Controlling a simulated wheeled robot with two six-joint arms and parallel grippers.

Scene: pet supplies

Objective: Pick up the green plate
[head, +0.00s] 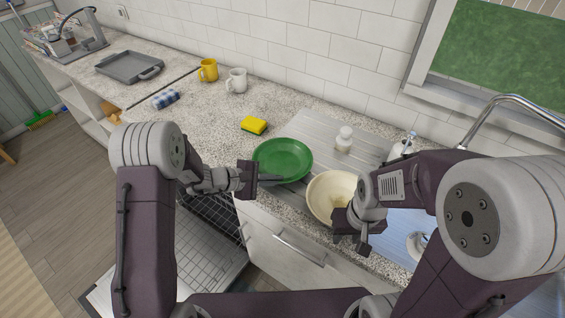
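The green plate (284,156) is round and rests on the ribbed metal drainboard beside the sink. My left gripper (272,180) is at the plate's lower left rim, its fingers overlapping the rim in the picture. I cannot tell whether the fingers touch the plate or are closed on it. My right gripper (362,243) is in front of a cream bowl (322,196) and covers part of its right side. Its finger opening is not clear from this angle.
Yellow (208,70) and white (237,80) mugs stand by the wall. An open dishwasher rack (215,245) is below the counter. The counter (200,120) left of the sponge has free room.

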